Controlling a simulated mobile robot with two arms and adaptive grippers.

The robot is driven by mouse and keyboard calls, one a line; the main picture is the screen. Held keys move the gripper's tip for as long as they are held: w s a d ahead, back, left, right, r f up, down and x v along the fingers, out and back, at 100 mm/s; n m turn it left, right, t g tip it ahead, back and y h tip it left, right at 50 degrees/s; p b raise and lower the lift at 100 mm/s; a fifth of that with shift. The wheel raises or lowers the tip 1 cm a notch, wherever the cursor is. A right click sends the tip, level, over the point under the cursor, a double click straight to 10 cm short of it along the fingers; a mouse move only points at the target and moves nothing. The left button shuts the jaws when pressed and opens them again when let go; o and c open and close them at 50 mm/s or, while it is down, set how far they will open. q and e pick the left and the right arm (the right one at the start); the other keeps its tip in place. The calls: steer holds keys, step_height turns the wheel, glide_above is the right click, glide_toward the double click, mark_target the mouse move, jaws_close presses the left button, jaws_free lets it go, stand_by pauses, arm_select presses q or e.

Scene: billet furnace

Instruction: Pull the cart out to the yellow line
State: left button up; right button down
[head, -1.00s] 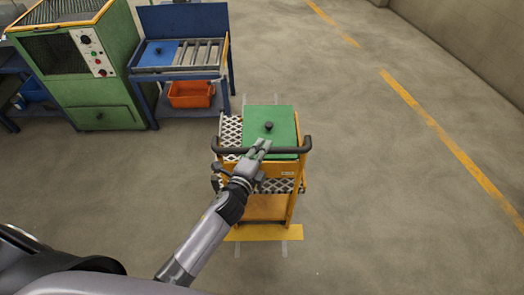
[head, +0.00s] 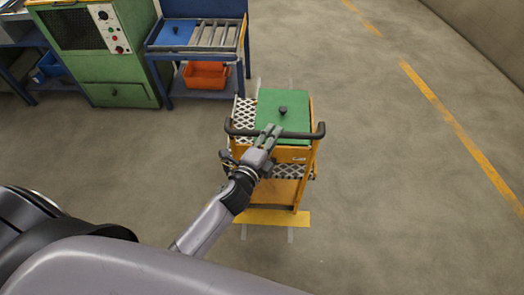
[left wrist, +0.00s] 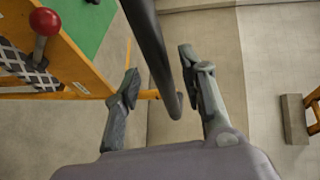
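The orange cart (head: 280,192) stands on the floor with a green lidded top (head: 284,108) and a black push handle (head: 300,135). A yellow line (head: 262,217) lies on the floor at the cart's near foot. My left gripper (head: 271,130) is at the handle's middle. In the left wrist view, my left gripper (left wrist: 160,85) is open, one finger on each side of the black handle bar (left wrist: 152,45). The fingers do not look closed on it. A red-knobbed lever (left wrist: 44,22) is on the cart's side. My right gripper is out of view.
A blue roller table (head: 200,45) with an orange bin (head: 206,75) stands behind the cart. A green furnace cabinet (head: 105,60) is left of it. A dashed yellow floor marking (head: 455,130) runs at right. Floor around the cart is clear.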

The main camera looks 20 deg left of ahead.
arm_select(q)
steer(key=v, duration=0.9)
steer(key=shift+s, duration=0.25)
steer(key=shift+r, duration=0.1)
steer(key=s+a+f+n+g+b, duration=0.1)
steer(key=s+f+n+g, duration=0.2)
steer(key=f, duration=0.8)
steer(key=s+a+f+n+g+y, duration=0.15)
steer(key=s+f, duration=0.25)
steer(key=f, duration=0.6)
steer(key=s+f+n+g+h+b, duration=0.1)
steer(key=s+f+n+g, duration=0.25)
steer(key=f, duration=0.75)
steer(key=s+a+f+n+g, duration=0.2)
steer(key=s+f, duration=0.6)
steer(key=s, duration=0.4)
steer(key=s+a+f+n+g+y+b, duration=0.1)
steer(key=s+a+f+n+g, duration=0.2)
steer(key=s+f+n, duration=0.3)
steer(key=s+f+g, duration=0.1)
steer(key=s+f, duration=0.2)
steer(key=s, duration=0.3)
steer(key=shift+s+a+g, duration=0.3)
steer(key=shift+s+g, duration=0.1)
steer(key=shift+f+y, duration=0.1)
steer(key=shift+y, duration=0.15)
steer(key=shift+c, duration=0.2)
